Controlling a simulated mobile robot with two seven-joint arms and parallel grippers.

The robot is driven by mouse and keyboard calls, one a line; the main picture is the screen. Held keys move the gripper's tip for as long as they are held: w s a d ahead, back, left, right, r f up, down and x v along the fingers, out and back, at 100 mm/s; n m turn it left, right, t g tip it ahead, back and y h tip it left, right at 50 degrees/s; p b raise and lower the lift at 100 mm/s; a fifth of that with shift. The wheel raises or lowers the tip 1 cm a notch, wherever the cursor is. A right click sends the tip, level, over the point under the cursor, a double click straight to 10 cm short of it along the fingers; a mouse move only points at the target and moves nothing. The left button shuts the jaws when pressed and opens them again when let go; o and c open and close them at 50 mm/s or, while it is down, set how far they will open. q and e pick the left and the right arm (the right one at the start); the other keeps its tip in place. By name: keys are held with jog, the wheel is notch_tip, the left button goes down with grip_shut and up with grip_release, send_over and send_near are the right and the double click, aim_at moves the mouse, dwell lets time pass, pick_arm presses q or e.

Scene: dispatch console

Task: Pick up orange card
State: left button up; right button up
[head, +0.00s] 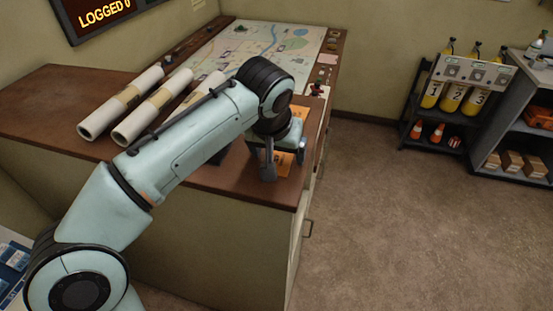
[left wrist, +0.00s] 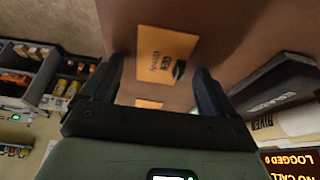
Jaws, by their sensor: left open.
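In the left wrist view the orange card (left wrist: 152,62) shows dark print and a dark mark, and lies between the two fingers as seen there. My left gripper (head: 282,158) points down over the card with its fingers open and apart; it also shows in the left wrist view (left wrist: 160,70). The jaws hold nothing. A second orange piece (left wrist: 148,104) shows partly behind the gripper body. My right gripper is in neither view.
Rolled papers (head: 150,100) lie on the counter left of my arm. A map board (head: 265,50) lies behind. Small items line the counter's right side. A shelf with yellow cylinders (head: 452,98) stands at the right. The floor (head: 390,220) between is clear.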

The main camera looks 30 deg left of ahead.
pick_arm(q)
jog(key=c, duration=1.1)
jog(key=shift+r, duration=0.15)
notch_tip(320, 180, up, 10)
jog(key=p, duration=0.4)
notch_tip(320, 180, up, 6)
jog(key=p, duration=0.3)
send_over(279, 161)
notch_tip(279, 161, up, 4)
jog(key=shift+f+b, duration=0.1)
jog(key=shift+b, duration=0.3)
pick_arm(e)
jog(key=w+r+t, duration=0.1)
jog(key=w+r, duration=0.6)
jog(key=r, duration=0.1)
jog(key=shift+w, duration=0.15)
pick_arm(q)
jog(key=shift+s, duration=0.1)
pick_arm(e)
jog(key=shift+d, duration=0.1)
